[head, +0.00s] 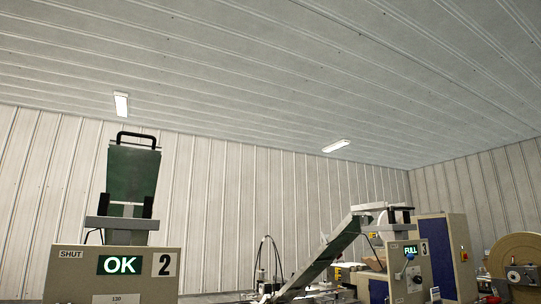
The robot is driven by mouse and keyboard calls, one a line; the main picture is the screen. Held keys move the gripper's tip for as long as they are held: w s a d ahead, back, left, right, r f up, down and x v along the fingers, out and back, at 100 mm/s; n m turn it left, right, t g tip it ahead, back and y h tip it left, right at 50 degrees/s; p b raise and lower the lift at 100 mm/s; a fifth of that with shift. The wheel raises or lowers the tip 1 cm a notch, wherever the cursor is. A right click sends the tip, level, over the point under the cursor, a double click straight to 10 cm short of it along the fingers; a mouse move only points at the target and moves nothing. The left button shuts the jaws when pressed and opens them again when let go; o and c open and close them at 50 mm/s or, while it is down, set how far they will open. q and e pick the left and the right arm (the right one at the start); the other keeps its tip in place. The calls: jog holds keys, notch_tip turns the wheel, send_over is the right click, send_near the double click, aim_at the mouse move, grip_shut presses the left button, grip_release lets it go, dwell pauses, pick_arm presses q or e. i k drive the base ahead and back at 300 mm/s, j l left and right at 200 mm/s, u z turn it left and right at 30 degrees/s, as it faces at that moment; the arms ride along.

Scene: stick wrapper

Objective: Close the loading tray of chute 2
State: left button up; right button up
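Chute 2 is the beige cabinet (75,285) at lower left, with a black "2" plate (165,264), a "SHUT" label (70,254) and a green display (119,265) reading "OK". Above it stands a dark green tray-like panel (133,175), raised steeply, with a black handle (137,136) along its top edge. Two dark blocks flank its lower end above a grey crosspiece (121,223). I cannot tell from this angle how the panel meets the cabinet. Neither of my grippers is in view.
A second machine (407,278) marked "3" stands at right, its display (411,249) reading "FULL". A sloping green conveyor (325,258) leads up to it. A blue-sided cabinet (440,258) and a brown reel (512,265) are farther right. The floor is not visible.

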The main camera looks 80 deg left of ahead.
aim_at(133, 168)
jog(key=u, duration=3.5)
jog(key=i+l+u, duration=0.15)
jog(key=i+l, duration=0.2)
jog(key=i+l+u, duration=0.15)
jog(key=i+l, duration=0.2)
jog(key=i+l+u, duration=0.15)
jog(key=i+l, duration=0.15)
jog(key=l, duration=0.25)
